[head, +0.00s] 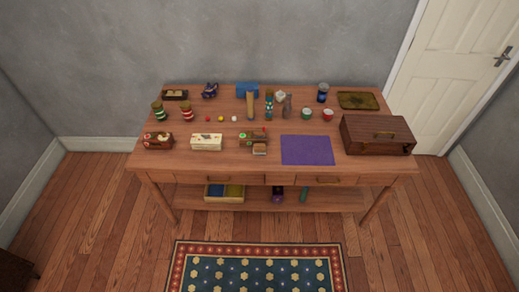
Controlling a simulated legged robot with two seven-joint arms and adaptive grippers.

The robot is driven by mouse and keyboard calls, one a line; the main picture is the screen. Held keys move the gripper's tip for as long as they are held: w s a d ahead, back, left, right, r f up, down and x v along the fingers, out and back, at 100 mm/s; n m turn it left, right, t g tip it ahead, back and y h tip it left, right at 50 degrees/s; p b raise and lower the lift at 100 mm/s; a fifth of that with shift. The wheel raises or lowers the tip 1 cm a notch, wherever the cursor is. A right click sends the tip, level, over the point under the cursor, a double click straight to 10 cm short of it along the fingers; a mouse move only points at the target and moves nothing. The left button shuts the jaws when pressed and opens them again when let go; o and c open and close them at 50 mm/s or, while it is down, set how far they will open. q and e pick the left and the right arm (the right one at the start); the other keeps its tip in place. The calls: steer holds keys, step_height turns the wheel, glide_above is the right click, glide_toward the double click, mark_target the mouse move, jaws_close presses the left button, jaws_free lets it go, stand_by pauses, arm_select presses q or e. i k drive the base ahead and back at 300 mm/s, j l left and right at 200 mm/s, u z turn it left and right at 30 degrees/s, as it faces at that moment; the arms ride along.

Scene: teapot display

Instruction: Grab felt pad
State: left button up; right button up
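A flat purple rectangle (307,150) that looks like the felt pad lies on the wooden table (215,178), right of centre near the front edge. Its top is bare and nothing covers it. Neither of my grippers shows in the head view.
A brown wooden case (378,134) stands right of the purple pad. Small boxes, including a white one (207,142), line the front left. A patterned rug (257,268) lies on the floor in front.

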mark_target(258, 148)
steer(key=i+j, duration=0.4)
steer(key=j, duration=0.2)
steer(key=i+j+z, duration=0.2)
steer(key=z, duration=0.15)
steer(key=i+j+z, duration=0.1)
steer(key=j+z, duration=0.3)
steer(key=i+j+z, duration=0.1)
steer(key=j+z, duration=0.25)
